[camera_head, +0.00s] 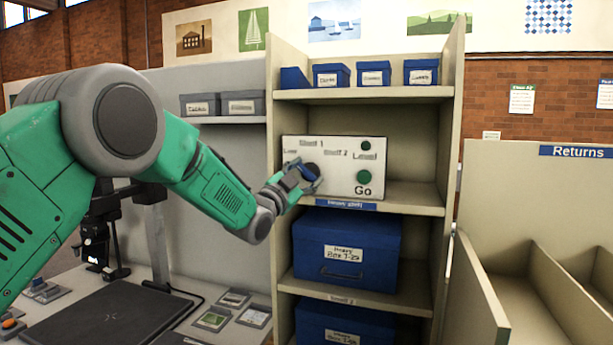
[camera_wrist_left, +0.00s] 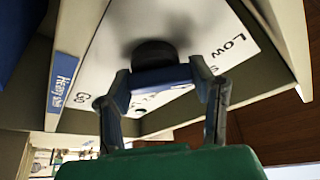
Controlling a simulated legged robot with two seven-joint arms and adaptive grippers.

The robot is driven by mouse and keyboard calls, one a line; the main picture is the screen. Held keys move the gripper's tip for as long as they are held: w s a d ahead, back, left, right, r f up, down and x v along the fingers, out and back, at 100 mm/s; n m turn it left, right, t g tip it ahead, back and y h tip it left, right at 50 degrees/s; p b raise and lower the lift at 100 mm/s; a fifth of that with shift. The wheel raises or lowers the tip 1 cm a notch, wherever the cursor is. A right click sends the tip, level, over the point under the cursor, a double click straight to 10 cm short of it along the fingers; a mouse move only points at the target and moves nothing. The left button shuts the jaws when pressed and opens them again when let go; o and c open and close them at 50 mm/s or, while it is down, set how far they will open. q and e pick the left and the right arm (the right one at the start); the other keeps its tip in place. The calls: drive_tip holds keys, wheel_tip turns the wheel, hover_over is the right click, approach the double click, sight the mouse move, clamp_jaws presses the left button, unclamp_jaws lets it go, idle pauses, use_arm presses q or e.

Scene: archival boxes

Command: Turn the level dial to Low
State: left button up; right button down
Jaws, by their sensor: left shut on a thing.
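A white control panel (camera_head: 342,183) stands on a shelf of the tall beige rack. It bears the words Low, Shelf 1, Shelf 2, Level and Go. The dark round level dial (camera_head: 313,170) is at its lower left, partly covered by my left gripper (camera_head: 304,179). In the left wrist view the dial (camera_wrist_left: 154,51) has a blue bar grip (camera_wrist_left: 160,76). My left gripper's two fingers are shut on that bar, one on each side. The word Low shows beside the dial there. I cannot tell which label the dial points at. My right gripper is not in view.
A blue heavy box (camera_head: 347,243) sits on the shelf below. Small blue boxes (camera_head: 376,74) stand above. A beige Returns unit (camera_head: 540,200) is at the right.

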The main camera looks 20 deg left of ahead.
use_arm(q)
drive_tip(key=o, duration=1.2)
drive_tip(key=shift+f, duration=0.45)
drive_tip(key=shift+r, duration=0.1)
drive_tip(key=shift+r, duration=0.1)
drive_tip(key=v, duration=1.2)
